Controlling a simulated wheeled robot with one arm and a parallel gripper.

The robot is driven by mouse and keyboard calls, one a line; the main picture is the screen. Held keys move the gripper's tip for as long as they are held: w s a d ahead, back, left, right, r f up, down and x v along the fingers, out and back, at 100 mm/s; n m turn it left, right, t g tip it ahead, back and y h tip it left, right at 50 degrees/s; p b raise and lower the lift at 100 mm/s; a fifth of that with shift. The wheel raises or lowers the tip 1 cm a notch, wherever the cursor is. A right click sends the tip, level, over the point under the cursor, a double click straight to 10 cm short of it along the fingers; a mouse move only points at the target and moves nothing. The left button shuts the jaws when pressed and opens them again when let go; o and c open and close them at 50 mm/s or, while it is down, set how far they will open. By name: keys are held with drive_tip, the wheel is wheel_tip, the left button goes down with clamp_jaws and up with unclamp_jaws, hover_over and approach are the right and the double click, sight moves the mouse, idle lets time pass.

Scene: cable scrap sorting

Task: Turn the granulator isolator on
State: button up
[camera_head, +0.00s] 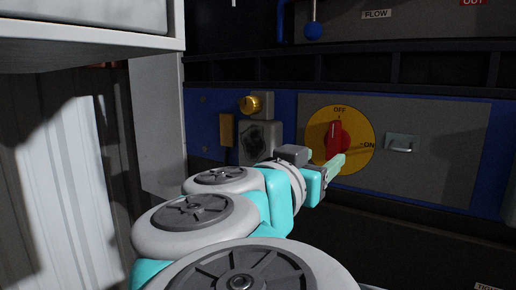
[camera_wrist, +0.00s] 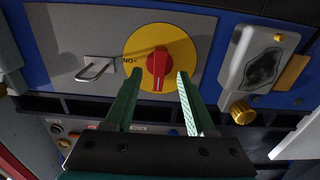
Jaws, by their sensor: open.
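The isolator is a red knob (camera_head: 335,140) on a round yellow disc (camera_head: 359,128), set in a grey panel. The disc reads OFF at the top and ON at the right, and the knob stands upright toward OFF. In the wrist view, which is upside down, the red knob (camera_wrist: 158,68) is on the yellow disc (camera_wrist: 183,42). My gripper (camera_head: 339,164) is open, with green fingers in front of the lower part of the disc. In the wrist view my gripper (camera_wrist: 160,76) has its fingertips on either side of the knob, empty; contact cannot be told.
A metal handle (camera_head: 401,143) sits right of the disc. Left of it are a grey box (camera_head: 260,138) and a yellow button (camera_head: 250,105). A blue ball lever (camera_head: 313,31) hangs above. A white cabinet (camera_head: 100,45) stands close at the upper left.

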sight(332, 151)
drive_tip(key=x, duration=0.3)
drive_tip(key=shift+w+d, duration=0.2)
drive_tip(key=shift+d, duration=0.05)
drive_tip(key=shift+w+d+b, duration=0.1)
drive_tip(key=shift+w+b, duration=0.25)
drive_tip(key=shift+x, duration=0.8)
drive_tip(key=shift+c, duration=0.4)
clamp_jaws()
